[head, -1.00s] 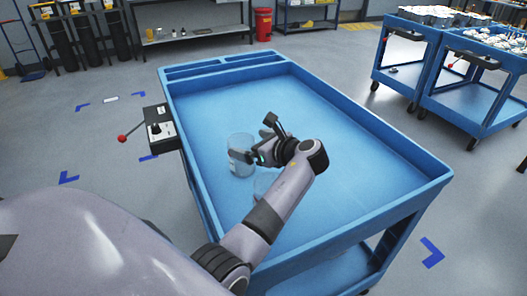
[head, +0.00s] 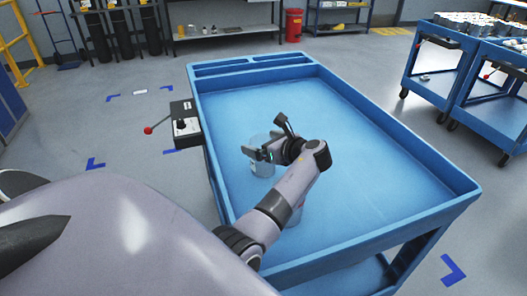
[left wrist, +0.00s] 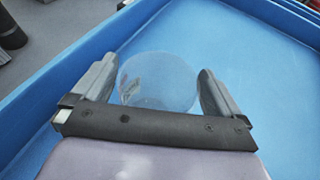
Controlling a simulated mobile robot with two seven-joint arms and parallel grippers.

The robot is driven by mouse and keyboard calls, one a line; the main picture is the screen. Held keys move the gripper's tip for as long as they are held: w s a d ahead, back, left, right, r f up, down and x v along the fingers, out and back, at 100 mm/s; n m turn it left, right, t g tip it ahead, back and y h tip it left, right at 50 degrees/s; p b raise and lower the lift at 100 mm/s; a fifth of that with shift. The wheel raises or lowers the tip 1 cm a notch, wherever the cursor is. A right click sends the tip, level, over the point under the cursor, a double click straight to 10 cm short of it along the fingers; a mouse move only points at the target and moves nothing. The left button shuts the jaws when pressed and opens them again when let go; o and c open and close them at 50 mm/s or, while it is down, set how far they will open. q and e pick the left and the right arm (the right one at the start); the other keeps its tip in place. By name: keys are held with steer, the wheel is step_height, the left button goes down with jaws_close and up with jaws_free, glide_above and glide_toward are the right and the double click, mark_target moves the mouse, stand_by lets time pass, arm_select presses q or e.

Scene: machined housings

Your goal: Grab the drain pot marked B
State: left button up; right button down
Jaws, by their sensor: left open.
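A clear, see-through pot (head: 262,168) stands upright on the blue cart's tray, left of its middle. My left gripper (head: 264,137) is open at this pot, its fingers partly covering the pot's upper part. In the left wrist view the pot (left wrist: 160,82) shows between the two spread fingers, with a gap visible near the right one. Some marks show on its wall, but I cannot read a letter. A second clear pot (head: 297,215) shows partly beside my left forearm, which hides much of it. My right gripper is not in view.
The blue cart (head: 335,262) has raised rims around its tray, and most of the tray is bare. A control box with a red-knobbed lever (head: 183,128) is on its left side. Other loaded blue carts (head: 430,75) stand at the upper right.

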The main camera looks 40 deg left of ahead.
arm_select(q)
steer(key=c, duration=1.2)
steer(key=shift+r, duration=0.15)
